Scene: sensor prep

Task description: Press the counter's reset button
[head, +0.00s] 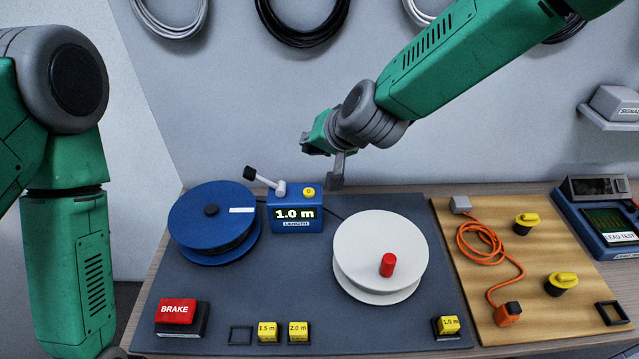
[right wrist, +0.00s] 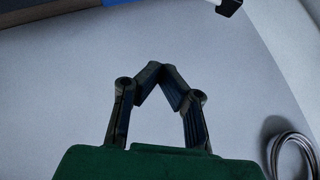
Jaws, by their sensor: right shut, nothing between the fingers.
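The blue counter (head: 295,214) stands at the back of the dark grey mat, and its display reads 1.0 m above a LENGTH label. A small round yellow button (head: 309,191) sits on its top, at the right. A lever with a black knob (head: 250,174) rises at its left.
A blue reel (head: 190,217) stands left of the counter and a white reel (head: 375,238) with a red handle to the right. A red BRAKE button (head: 177,311) is at front left. A wooden board (head: 450,247) holds an orange cable (head: 515,265).

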